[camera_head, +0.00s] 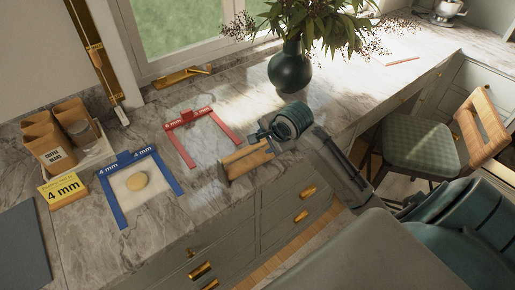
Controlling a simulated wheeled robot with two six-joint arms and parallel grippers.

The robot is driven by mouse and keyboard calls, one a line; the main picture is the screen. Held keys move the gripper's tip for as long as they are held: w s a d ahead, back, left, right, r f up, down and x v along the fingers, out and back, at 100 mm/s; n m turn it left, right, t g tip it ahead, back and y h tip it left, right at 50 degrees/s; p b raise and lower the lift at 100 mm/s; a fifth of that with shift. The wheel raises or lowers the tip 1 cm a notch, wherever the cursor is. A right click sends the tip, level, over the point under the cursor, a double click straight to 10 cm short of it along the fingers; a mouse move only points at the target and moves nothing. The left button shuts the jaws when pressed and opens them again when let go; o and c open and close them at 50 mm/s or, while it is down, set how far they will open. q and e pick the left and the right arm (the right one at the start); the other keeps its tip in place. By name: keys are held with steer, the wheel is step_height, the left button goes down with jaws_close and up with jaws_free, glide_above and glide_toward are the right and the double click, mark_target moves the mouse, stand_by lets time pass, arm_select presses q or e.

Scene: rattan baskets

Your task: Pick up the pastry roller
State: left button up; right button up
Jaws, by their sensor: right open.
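A tan wooden piece that looks like the pastry roller (244,162) lies on the marble counter, near its front edge, in the head view. My right gripper (262,138) comes in from the right and is open, right at the wooden piece's upper right end. Its fingers overlap that end in the picture; whether they touch it or reach around it I cannot tell. The gripper and wrist hide part of that end. My left gripper is not in view.
A dark plant vase (289,68) stands behind my gripper. A yellow 4 mm sign (63,190) stands farther left.

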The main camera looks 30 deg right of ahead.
mark_target(259, 144)
steer(key=x, duration=0.3)
steer(key=shift+p, duration=0.3)
steer(key=shift+w+d+f+p, duration=0.1)
steer(key=shift+w+f+p, duration=0.2)
steer(key=shift+w+p, duration=0.25)
steer(key=p+x, duration=0.1)
steer(key=x, duration=0.2)
steer(key=shift+w+d+f, duration=0.1)
steer(key=shift+d, duration=0.05)
steer(key=shift+w+f, duration=0.2)
steer(key=shift+f, duration=0.15)
steer(key=shift+c, duration=0.2)
steer(key=shift+r, duration=0.1)
jaws_close()
